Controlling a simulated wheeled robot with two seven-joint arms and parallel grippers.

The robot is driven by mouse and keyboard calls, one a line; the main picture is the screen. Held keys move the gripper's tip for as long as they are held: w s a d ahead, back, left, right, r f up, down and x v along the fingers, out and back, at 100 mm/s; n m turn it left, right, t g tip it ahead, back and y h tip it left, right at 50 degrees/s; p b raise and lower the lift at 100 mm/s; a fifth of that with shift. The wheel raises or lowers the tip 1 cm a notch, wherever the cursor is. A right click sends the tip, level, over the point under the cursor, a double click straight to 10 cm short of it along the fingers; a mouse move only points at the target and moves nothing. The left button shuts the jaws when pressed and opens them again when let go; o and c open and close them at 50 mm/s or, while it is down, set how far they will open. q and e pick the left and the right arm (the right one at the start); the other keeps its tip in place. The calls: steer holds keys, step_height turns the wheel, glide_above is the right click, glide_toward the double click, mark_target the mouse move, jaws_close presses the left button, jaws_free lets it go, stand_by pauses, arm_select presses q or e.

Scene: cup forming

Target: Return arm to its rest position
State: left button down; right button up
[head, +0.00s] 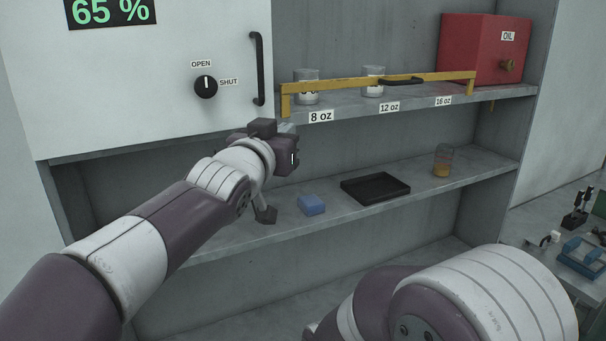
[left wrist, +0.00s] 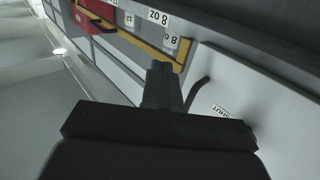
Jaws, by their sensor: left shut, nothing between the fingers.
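My left arm reaches in from the left in the head view. Its gripper (head: 287,128) is in front of the shelves, just below and right of the white cabinet door. The fingers are shut and hold nothing. The shut fingers also show in the left wrist view (left wrist: 160,86), with the yellow bar and the door handle beyond them. Part of my right arm shows at the bottom right of the head view, but its gripper is not in the picture.
The white cabinet (head: 150,100) has a black handle (head: 258,68) and an OPEN/SHUT knob (head: 206,87). A yellow bar (head: 430,77) fronts the cups (head: 306,88) and the red OIL box (head: 468,48). Below are a blue block (head: 311,204), a black tray (head: 376,188) and a cup of amber liquid (head: 442,162).

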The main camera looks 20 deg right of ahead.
arm_select(q)
steer(key=s+b, duration=0.6)
steer(key=b, duration=0.3)
step_height(320, 180, down, 15)
steer(key=w+g+y, duration=0.2)
steer(key=g+y, duration=0.1)
steer(key=a+f+g+y, duration=0.1)
steer(key=a+f+y, duration=0.1)
steer(key=a+f, duration=0.45)
steer(key=a+f+g+y, duration=0.1)
steer(key=a+f+y, duration=0.15)
steer(key=f, duration=0.65)
steer(key=s+a+f+n+g+y, duration=0.2)
steer(key=s+a+f+n+g, duration=0.15)
steer(key=a+f, duration=0.9)
steer(key=s+a+f+n+g+y, duration=0.1)
steer(key=s+a+f, duration=0.3)
steer(key=a, duration=0.5)
steer(key=s+a+f+n+g+y, duration=0.1)
steer(key=s+a+f+n, duration=0.3)
steer(key=s+a, duration=0.5)
steer(key=shift+f+g+y, duration=0.3)
steer(key=shift+g+y, duration=0.05)
steer(key=shift+g, duration=0.5)
arm_select(e)
step_height(320, 180, down, 11)
steer(key=w, duration=0.1)
steer(key=shift+w+r, duration=0.15)
